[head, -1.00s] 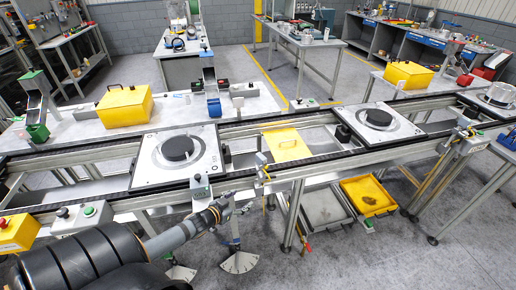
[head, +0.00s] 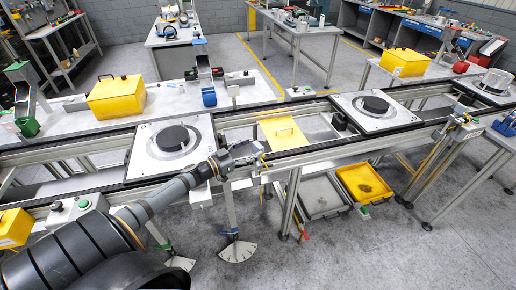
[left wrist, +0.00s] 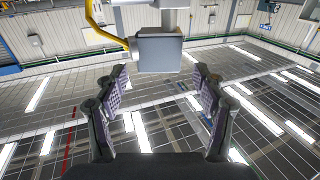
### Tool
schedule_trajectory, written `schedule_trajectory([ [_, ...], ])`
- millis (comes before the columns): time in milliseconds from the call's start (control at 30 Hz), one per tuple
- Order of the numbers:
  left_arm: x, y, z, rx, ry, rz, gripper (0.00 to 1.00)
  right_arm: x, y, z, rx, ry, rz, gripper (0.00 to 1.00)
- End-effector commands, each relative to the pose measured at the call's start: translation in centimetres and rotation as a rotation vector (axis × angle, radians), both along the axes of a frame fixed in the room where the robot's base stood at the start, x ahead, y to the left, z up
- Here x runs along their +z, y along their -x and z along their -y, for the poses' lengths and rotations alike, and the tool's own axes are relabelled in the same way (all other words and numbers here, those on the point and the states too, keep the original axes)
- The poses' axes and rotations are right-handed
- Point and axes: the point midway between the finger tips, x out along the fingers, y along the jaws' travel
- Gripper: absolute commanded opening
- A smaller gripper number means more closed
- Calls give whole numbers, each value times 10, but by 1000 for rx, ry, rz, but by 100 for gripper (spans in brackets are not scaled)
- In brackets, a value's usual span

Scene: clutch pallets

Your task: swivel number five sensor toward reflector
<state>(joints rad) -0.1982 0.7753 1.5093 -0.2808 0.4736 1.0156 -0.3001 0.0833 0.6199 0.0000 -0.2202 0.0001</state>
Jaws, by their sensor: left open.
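A small grey sensor box (head: 262,160) with a yellow part stands at the near rail of the conveyor in the head view. In the left wrist view a grey box (left wrist: 160,53) with a yellow cable on its left is ahead, just beyond my fingertips. My left gripper (head: 246,153) is at the near rail, right beside the sensor box. In the left wrist view its two fingers (left wrist: 160,85) are spread apart with nothing between them. No number is readable on the box, and I cannot tell which thing is the reflector. My right gripper is not in view.
Pallets with black discs, one on the left (head: 171,147) and one on the right (head: 374,110), sit on the conveyor. A yellow plate (head: 284,131) lies between them. A yellow bin (head: 364,183) is below. A white fan-shaped plate (head: 238,251) is low by the near legs.

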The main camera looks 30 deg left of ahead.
Motion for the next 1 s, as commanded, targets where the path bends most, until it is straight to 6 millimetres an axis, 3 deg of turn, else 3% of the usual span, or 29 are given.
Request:
schedule_trajectory([
  [233,3,-29,11,2,2,3,70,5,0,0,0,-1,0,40],
  [633,1,-35,14,0,1,-1,68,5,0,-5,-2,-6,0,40],
  [1000,1,-35,14,0,0,-1,18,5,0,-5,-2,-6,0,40],
])
